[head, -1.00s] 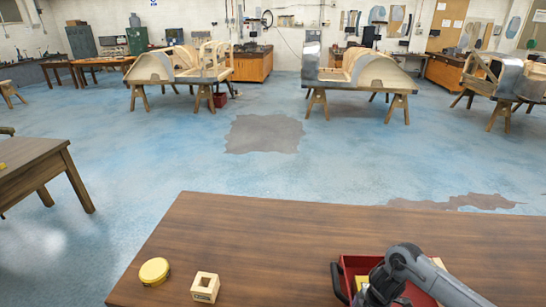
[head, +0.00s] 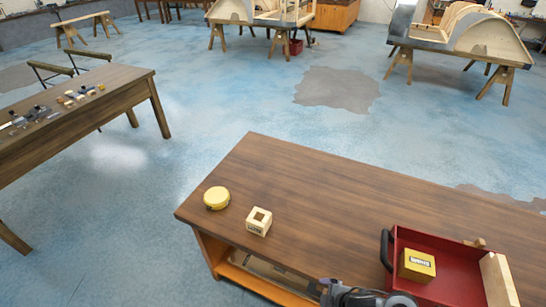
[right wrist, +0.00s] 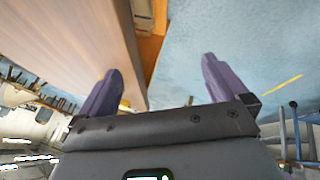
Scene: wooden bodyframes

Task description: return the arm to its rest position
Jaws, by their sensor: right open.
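My right gripper (right wrist: 160,88) shows in the right wrist view with its two purple fingers spread wide and nothing between them. Beyond the fingers are the edge of the wooden table and the blue floor. My left gripper is in neither view.
The wooden table (head: 330,210) holds a yellow round tin (head: 216,198), a pale wooden block with a square hole (head: 259,221) and a red tray (head: 450,262) with a yellow box (head: 416,265) inside. A second table (head: 130,88) with small tools stands at left.

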